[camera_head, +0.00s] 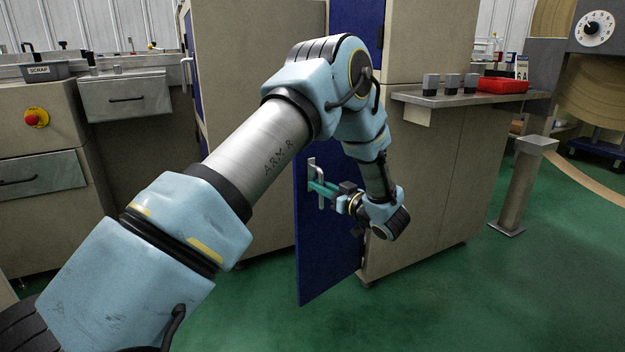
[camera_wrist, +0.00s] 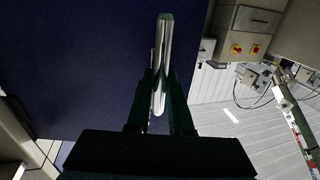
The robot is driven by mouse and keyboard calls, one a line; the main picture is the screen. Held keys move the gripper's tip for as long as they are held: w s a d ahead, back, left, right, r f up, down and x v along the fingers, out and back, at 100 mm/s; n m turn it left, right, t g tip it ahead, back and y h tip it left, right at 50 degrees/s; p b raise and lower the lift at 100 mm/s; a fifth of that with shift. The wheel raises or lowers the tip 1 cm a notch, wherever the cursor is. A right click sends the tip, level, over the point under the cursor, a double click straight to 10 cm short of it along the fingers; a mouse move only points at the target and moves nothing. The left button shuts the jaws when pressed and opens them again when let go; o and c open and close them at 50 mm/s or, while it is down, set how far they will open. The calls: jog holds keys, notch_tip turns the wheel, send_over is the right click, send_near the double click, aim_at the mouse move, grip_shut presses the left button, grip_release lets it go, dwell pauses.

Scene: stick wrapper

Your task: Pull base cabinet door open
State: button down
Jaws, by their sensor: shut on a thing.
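The blue base cabinet door (camera_head: 325,262) stands swung out from the beige cabinet (camera_head: 425,190), its lower edge above the green floor. A metal bar handle (camera_head: 312,170) sits upright on the door. My gripper (camera_head: 321,188) is shut on this handle from the right. In the wrist view the blue door (camera_wrist: 75,70) fills the left and middle, and the shiny handle (camera_wrist: 162,60) lies between the two dark fingers of my gripper (camera_wrist: 160,95). My arm hides the door's upper part and some of the cabinet in the head view.
An upper blue door (camera_head: 355,22) is above. A shelf (camera_head: 420,97) with grey blocks and a red bin (camera_head: 503,85) juts out at right. A metal post (camera_head: 522,185) stands right of the cabinet. Grey drawers (camera_head: 125,97) are at left. Green floor in front is clear.

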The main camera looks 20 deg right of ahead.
jog(key=shift+d+v, duration=0.2)
jog(key=shift+v, duration=1.35)
jog(key=shift+w+f, duration=0.1)
jog(key=c, duration=1.1)
grip_release()
jog(key=p+v, duration=0.1)
jog(key=v, duration=1)
jog(key=shift+p, duration=0.3)
jog(key=shift+w, duration=0.15)
